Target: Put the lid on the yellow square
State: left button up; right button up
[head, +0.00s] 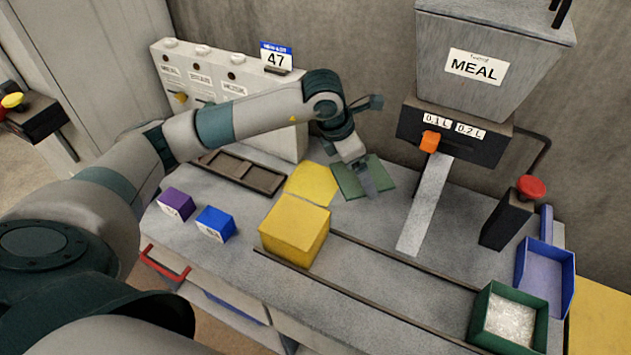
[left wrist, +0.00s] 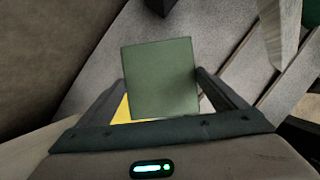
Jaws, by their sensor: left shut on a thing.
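The flat green lid (head: 349,180) is between the fingers of my left gripper (head: 366,178), which is shut on it. In the left wrist view the lid (left wrist: 160,62) shows as a plain green square between the two fingers. The yellow square (head: 314,181) lies on the bench just left of the lid, behind a yellow box (head: 295,232). A strip of yellow (left wrist: 122,108) shows beside the lid in the left wrist view. I cannot tell the exact gap between lid and bench. My right gripper is not in view.
A MEAL dispenser (head: 490,65) with a metal chute (head: 425,205) stands to the right. A red-button post (head: 508,215), a blue tray (head: 545,272) and a green box of grain (head: 482,310) are further right. Purple (head: 176,203) and blue (head: 215,223) blocks sit left.

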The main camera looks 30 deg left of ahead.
pick_arm(q)
jog(key=a+f+p, duration=0.1)
jog(key=a+f, duration=0.1)
jog(key=a, duration=0.1)
jog(key=s+a+f+p, duration=0.1)
jog(key=a+p, duration=0.1)
jog(key=a, duration=0.1)
jog(key=a+f+p, duration=0.1)
jog(key=a+f, duration=0.1)
jog(key=a, duration=0.2)
jog(key=shift+s+f, duration=0.15)
jog(key=shift+f, duration=0.15)
jog(key=shift+a+f+p, duration=0.3)
jog(key=shift+a+f, duration=0.05)
notch_tip(320, 180, down, 3)
jog(key=shift+f+p, duration=0.15)
jog(key=shift+p, duration=1)
jog(key=shift+f, duration=0.35)
jog(key=shift+f, duration=0.1)
